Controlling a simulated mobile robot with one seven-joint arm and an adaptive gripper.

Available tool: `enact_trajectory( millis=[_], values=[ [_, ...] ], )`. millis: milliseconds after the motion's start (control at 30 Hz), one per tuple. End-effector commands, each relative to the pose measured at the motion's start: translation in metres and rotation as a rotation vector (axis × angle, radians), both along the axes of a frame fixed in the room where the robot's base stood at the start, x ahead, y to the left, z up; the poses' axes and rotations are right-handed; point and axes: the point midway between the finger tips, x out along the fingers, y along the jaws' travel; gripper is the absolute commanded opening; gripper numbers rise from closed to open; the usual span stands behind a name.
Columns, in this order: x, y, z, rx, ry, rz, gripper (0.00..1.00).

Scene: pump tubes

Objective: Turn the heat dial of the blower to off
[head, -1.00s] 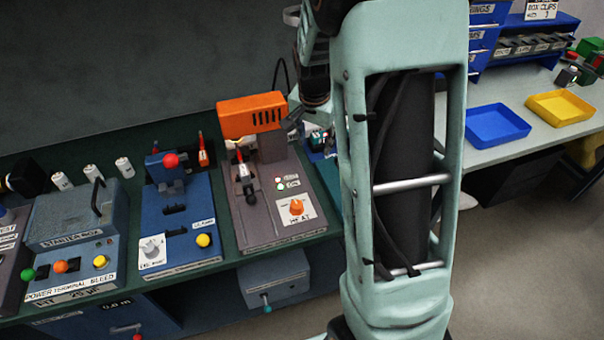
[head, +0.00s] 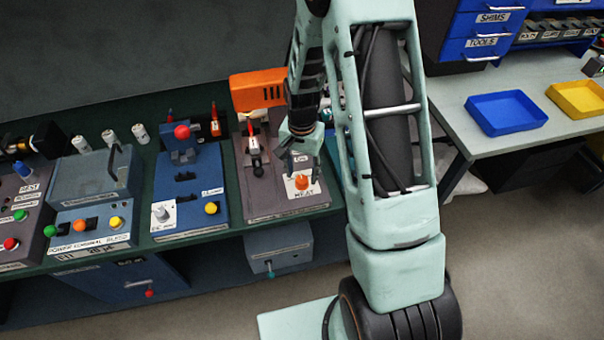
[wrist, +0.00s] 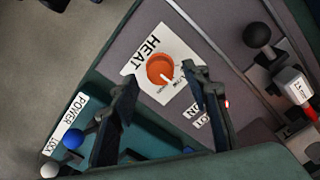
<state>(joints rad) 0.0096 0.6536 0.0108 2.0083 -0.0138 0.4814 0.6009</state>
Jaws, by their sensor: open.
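The orange heat dial (head: 302,182) sits on a white plate marked HEAT at the front right of the blower's grey base (head: 265,208). In the wrist view the dial (wrist: 160,70) is round with a white pointer mark, aimed toward the lower right. The blower's orange housing (head: 258,90) stands at the back of the base. My gripper (head: 300,178) is just above the dial in the head view. In the wrist view my gripper (wrist: 160,80) is open and empty, with one finger on each side of the dial's line. I cannot tell whether either finger touches the dial.
A black-knobbed lever (wrist: 257,35) and a red-and-white part (wrist: 292,88) stand on the blower base. Blue and white knobs (wrist: 73,140) are near the POWER label. A blue press unit (head: 185,200) stands left of the blower.

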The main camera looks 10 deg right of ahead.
Motion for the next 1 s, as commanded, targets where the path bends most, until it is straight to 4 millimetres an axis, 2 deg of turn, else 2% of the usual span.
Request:
enact_trajectory(
  millis=[200, 533, 900, 1000],
  values=[
    [0.000, 0.000, -0.017, 0.000, 0.000, 0.001, 0.43],
    [0.001, 0.000, -0.019, 0.000, -0.002, 0.001, 0.43],
    [0.000, 0.000, -0.019, 0.000, -0.002, 0.001, 0.02],
    [0.000, 0.000, -0.019, 0.000, -0.002, 0.002, 0.01]
  ],
)
